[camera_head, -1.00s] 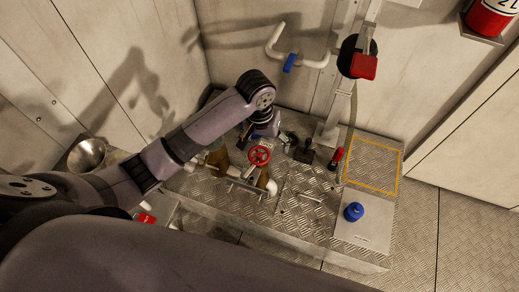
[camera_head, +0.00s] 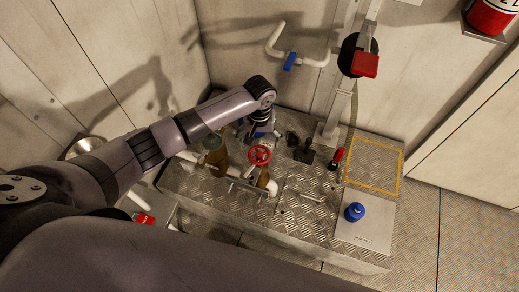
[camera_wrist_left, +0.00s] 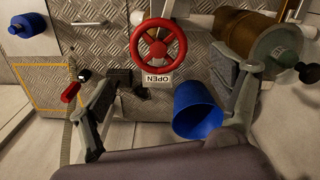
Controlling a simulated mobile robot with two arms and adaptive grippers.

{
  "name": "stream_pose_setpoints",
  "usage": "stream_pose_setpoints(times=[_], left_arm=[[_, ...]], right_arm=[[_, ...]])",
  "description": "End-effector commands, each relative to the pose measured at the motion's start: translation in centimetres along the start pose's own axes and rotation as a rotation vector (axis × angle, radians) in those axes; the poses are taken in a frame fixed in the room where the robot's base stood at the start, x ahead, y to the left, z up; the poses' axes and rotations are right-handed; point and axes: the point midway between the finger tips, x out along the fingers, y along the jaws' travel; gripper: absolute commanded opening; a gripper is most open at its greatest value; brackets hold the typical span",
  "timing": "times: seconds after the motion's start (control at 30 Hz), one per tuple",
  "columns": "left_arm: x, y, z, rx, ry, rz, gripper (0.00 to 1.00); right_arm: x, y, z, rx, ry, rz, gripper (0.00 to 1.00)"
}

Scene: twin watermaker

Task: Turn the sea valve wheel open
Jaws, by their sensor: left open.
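The red sea valve wheel (camera_head: 260,155) stands on the low metal-plated platform, just in front of my left gripper. It also shows at the top middle of the left wrist view (camera_wrist_left: 158,47), with a white "OPEN" label (camera_wrist_left: 156,78) by its rim, upside down in the picture. My left gripper (camera_wrist_left: 165,102) is open and empty. Its two fingers are spread wide, and the wheel appears beyond and between them, with no contact visible. In the head view the gripper is mostly hidden below the wrist. My right gripper is in neither view.
A blue bucket (camera_wrist_left: 197,110) sits near one finger. A brown cylinder (camera_head: 215,155) stands left of the wheel. A yellow-outlined area (camera_head: 372,165) is clear.

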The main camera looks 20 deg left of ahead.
Motion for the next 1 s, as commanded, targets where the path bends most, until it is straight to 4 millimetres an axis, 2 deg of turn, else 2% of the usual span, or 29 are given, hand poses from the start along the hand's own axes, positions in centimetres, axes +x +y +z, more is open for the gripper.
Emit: stream_pose_setpoints(times=[0.03,0.1,0.33,0.7,1.0], left_arm=[[1.2,0.0,0.1,0.0,-0.003,-0.002,0.84],[2.5,0.0,0.1,0.0,-0.002,-0.001,0.84],[5.0,0.1,0.0,0.0,0.0,0.0,0.84],[5.5,0.1,0.0,0.001,0.001,0.001,0.84],[5.5,0.1,0.0,0.001,0.001,0.001,0.64]], right_arm=[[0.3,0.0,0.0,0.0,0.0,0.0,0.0],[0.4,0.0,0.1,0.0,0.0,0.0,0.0],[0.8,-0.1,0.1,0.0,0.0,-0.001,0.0],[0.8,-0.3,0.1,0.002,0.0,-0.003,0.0],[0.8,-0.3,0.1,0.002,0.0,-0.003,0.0]])
